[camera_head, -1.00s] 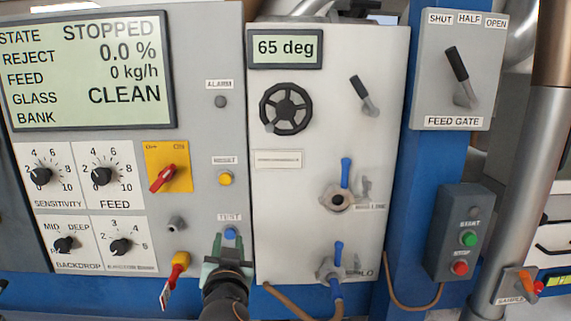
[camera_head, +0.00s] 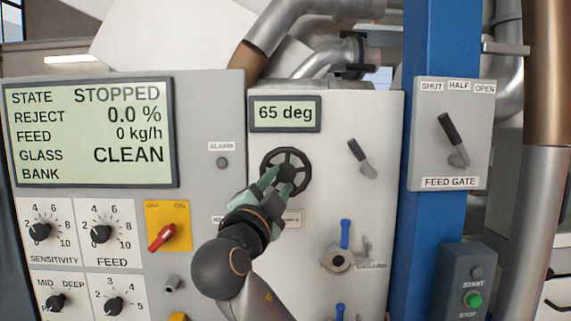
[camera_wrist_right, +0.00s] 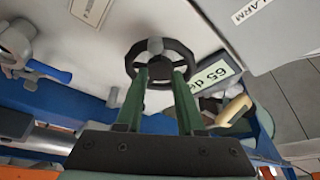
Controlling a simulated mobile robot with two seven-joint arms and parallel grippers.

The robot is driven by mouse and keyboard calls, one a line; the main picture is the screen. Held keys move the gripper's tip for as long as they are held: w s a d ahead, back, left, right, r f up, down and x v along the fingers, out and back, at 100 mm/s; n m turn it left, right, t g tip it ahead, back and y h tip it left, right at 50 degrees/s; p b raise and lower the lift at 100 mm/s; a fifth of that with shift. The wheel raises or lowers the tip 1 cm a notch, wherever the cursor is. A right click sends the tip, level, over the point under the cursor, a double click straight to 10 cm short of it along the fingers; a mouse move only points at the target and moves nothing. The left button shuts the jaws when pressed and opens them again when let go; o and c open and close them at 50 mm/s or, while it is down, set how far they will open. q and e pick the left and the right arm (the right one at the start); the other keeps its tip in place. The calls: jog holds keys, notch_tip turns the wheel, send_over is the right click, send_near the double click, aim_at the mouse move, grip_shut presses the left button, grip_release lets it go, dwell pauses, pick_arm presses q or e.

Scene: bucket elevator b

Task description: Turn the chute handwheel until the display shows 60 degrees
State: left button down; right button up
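The black handwheel (camera_head: 287,151) is on the pale panel, below the display (camera_head: 283,114) that reads 65 deg. My right gripper (camera_head: 278,180) is in front of the wheel's lower left part, and its green fingers hide some of it. In the right wrist view the fingers (camera_wrist_right: 160,76) are apart with nothing clasped between them. Their tips overlap the near rim of the handwheel (camera_wrist_right: 155,45); I cannot tell if they touch it. The display also shows, tilted, in the right wrist view (camera_wrist_right: 212,74). My left gripper is not in view.
A grey lever (camera_head: 361,158) is right of the wheel, and a blue-handled valve (camera_head: 345,235) is below it. The control panel (camera_head: 205,120) with a large screen stands on the left. The feed gate box (camera_head: 452,150) is on the right.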

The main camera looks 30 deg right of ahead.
aim_at(284, 176)
jog(key=p+x, duration=0.1)
jog(key=x, duration=0.4)
jog(key=shift+d, duration=0.1)
grip_shut()
jog(key=shift+f, duration=0.1)
